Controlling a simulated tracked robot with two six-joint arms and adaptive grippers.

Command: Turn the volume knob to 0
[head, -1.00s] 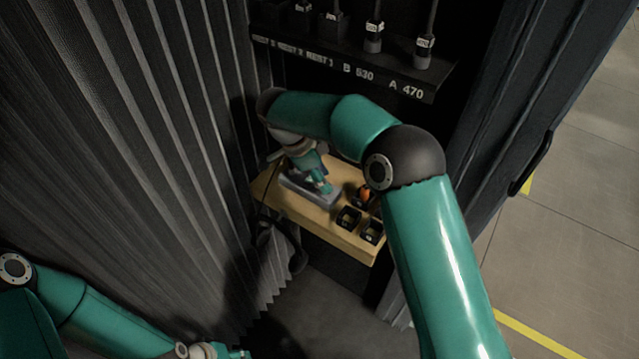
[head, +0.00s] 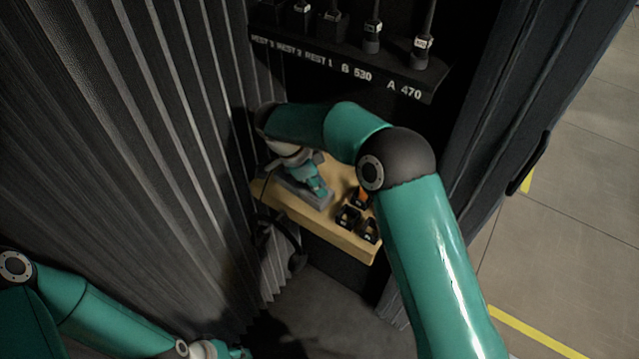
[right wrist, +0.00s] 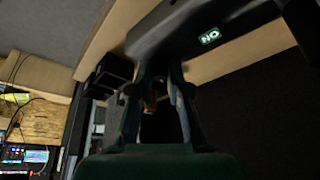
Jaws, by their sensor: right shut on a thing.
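A grey box (head: 299,194) sits on the wooden shelf (head: 322,229) in the head view. My right gripper (head: 320,189) reaches down onto its top, at the right part of the box. In the right wrist view the two dark fingers of the right gripper (right wrist: 158,72) meet the grey box (right wrist: 222,27) beside its lit "ON" label (right wrist: 210,37). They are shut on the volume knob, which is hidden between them. My left gripper (head: 232,352) shows only partly at the bottom edge of the head view, far from the box; its fingers are unclear.
Black open holders (head: 348,217) and an orange thing (head: 362,196) stand right of the box on the shelf. A pleated grey curtain (head: 150,130) closes the left side. Black headphones (head: 285,248) hang below the shelf.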

